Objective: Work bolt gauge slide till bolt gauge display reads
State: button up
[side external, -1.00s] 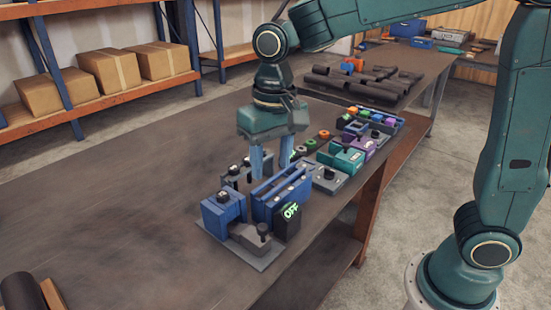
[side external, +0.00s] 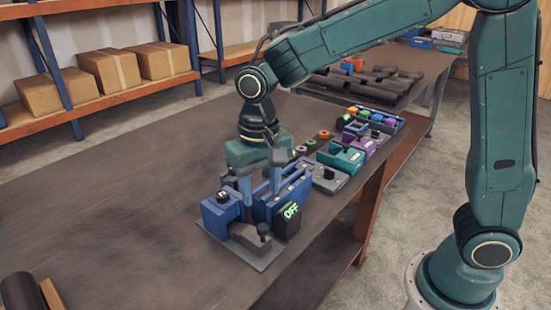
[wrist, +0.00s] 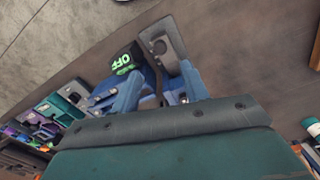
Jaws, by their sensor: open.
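The bolt gauge (side external: 222,216) is a blue device on a grey plate near the table's front edge. Its display (side external: 291,211) reads OFF in green; the display (wrist: 123,64) also shows in the wrist view. A grey sliding piece with a black knob (side external: 264,230) sits between the blue blocks, and I take it to be the slide; a grey piece with a dark knob (wrist: 160,46) shows in the wrist view. My gripper (side external: 260,190) is open, pointing down with its blue fingers just behind and over the gauge. Whether the fingers touch it is hidden.
A row of other devices, teal (side external: 341,158), purple and grey, runs along the table's right edge behind the gauge. A dark cylinder (side external: 20,291) lies at the front left. The table (side external: 120,180) left of the gauge is clear.

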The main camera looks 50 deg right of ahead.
aim_at(262, 226)
notch_tip(262, 226, down, 9)
jog(key=shift+f, duration=0.15)
dwell(0.4)
jog(key=shift+c, duration=0.3)
jog(key=shift+w, duration=0.1)
grip_shut()
